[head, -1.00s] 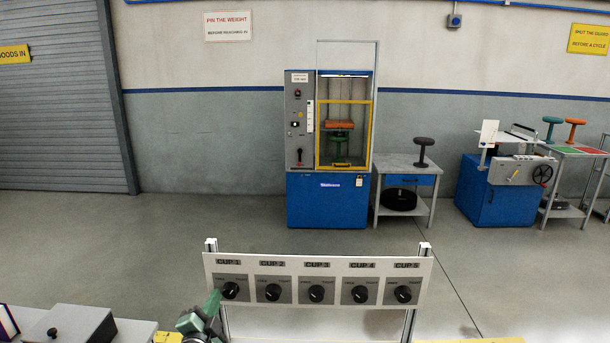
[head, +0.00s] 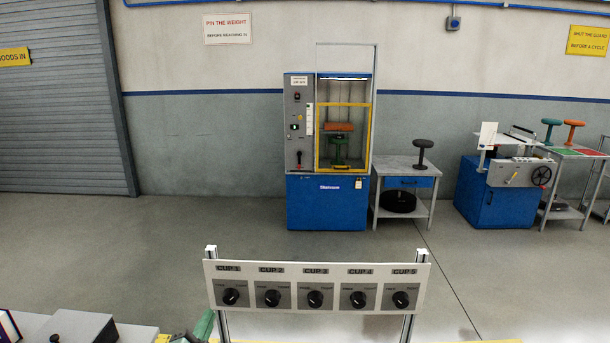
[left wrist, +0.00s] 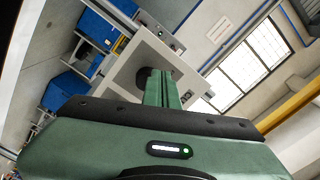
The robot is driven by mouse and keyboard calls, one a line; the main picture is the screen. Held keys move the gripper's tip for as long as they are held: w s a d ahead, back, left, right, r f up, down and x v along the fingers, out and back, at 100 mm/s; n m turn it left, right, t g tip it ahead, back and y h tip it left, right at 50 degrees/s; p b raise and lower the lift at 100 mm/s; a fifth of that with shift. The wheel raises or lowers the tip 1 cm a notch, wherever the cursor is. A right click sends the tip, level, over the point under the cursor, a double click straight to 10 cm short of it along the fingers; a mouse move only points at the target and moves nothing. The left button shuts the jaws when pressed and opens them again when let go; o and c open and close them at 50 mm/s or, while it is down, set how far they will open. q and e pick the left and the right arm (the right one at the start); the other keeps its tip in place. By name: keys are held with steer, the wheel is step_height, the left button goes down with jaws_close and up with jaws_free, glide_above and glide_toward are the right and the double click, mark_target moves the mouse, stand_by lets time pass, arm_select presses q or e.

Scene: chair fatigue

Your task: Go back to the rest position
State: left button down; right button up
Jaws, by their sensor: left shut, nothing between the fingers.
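A white panel (head: 337,276) with a row of black knobs labelled CUP 1 to CUP 5 stands close in front in the head view. My left gripper (head: 204,325) shows as a green part at the panel's lower left, below the CUP 1 knob (head: 230,297), and is mostly cut off by the frame's bottom edge. In the left wrist view my left gripper (left wrist: 162,88) has its two green fingers together with nothing between them. A dark round knob (left wrist: 143,77) on a pale panel shows behind the fingertips. My right gripper is not in view.
A grey box (head: 75,327) sits on a surface at the lower left. Across the floor stand a blue test machine (head: 328,203) with a yellow-framed guard, a small side table (head: 405,163) with a dark stool, and another blue machine (head: 494,190). The floor between is open.

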arm_select(q)
steer(key=shift+s, duration=0.45)
steer(key=shift+a, duration=0.1)
